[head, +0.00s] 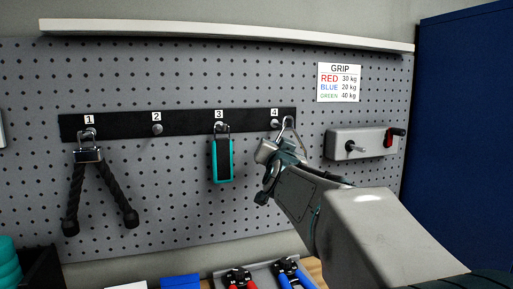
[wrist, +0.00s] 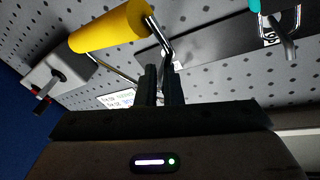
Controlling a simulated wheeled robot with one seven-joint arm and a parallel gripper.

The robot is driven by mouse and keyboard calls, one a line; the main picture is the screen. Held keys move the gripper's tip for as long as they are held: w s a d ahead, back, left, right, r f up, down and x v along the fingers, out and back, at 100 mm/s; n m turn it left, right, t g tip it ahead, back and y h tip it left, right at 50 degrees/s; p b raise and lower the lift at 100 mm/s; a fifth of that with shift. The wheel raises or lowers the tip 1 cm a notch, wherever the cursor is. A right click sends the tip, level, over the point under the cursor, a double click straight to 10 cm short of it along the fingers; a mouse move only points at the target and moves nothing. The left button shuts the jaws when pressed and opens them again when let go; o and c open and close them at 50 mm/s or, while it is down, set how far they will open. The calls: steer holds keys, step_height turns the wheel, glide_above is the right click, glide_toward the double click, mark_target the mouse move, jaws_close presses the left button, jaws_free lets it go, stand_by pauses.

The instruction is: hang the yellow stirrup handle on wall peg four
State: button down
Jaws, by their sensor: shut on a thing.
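The yellow stirrup handle shows its yellow grip (wrist: 110,27) at the upper left in the wrist view, with its metal frame (wrist: 157,35) running to my fingers. In the head view only a bent part of the metal frame (head: 291,121) shows above my gripper (head: 272,147); my arm hides the yellow grip. My gripper is shut on the frame, and the fingers (wrist: 165,85) point up at the board. Wall peg four (head: 275,124) is under label 4 on the black strip. The frame appears just right of the peg; I cannot tell whether it is around it.
A black rope handle (head: 78,192) hangs on peg 1 and a teal handle (head: 222,160) on peg 3. Peg 2 (head: 157,129) is bare. A grey box with a red-tipped lever (head: 358,143) is mounted right of peg four. A white shelf (head: 220,29) runs above.

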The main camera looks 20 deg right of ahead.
steer(key=w+f+p, duration=0.1)
steer(key=w, duration=0.5)
steer(key=shift+w+f, duration=0.3)
steer(key=shift+f, duration=0.1)
stand_by(0.4)
stand_by(0.5)
steer(key=c, duration=1.5)
jaws_free()
steer(key=shift+f, duration=0.1)
